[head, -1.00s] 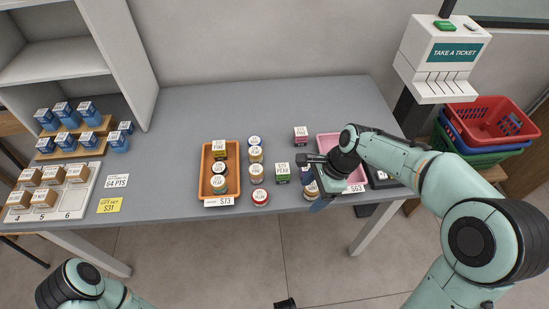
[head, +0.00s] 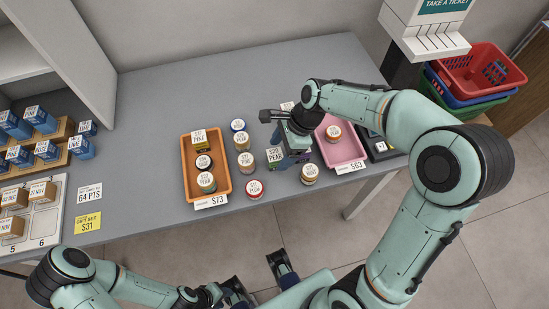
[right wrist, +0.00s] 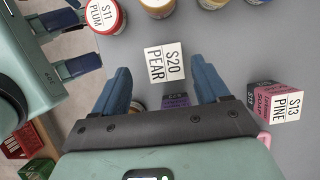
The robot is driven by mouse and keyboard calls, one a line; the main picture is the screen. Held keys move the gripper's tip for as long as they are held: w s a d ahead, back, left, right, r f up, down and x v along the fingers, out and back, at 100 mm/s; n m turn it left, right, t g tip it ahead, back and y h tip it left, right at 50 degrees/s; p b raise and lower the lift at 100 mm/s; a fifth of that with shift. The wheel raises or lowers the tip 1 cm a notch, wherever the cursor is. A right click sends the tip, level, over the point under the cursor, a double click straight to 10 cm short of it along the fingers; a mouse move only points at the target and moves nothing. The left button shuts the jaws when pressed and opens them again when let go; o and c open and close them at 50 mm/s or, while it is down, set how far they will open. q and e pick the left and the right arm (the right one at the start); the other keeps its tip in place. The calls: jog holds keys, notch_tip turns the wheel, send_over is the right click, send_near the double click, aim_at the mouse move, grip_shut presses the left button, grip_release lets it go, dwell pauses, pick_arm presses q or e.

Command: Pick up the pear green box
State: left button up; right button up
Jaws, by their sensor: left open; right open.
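The pear green box (head: 276,160), with a white S20 PEAR label on top, stands on the grey counter right of the orange tray. In the right wrist view its label (right wrist: 165,63) lies between and just ahead of my fingertips; its sides are hardly visible there. My right gripper (head: 287,137) is open, pointing down, just above and behind the box, with no grip on it. My left gripper (head: 258,276) is open and empty in front of the counter, away from the boxes.
Several round jars stand around the box, including a red one (head: 255,188) and a tan one (head: 309,174). The orange tray (head: 224,139) is on the left, the pink tray (head: 345,150) on the right. A pink PINE box (right wrist: 278,103) stands behind.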

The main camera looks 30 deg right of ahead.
aim_at(276, 154)
jog(key=shift+w+b+x, duration=0.15)
jog(key=shift+b+x, duration=0.15)
jog(key=shift+x, duration=1.05)
jog(key=shift+w+b+x, duration=0.2)
jog(key=shift+b+x, duration=0.05)
jog(key=shift+x, duration=1.1)
jog(key=shift+r, duration=0.1)
jog(key=c, duration=1.1)
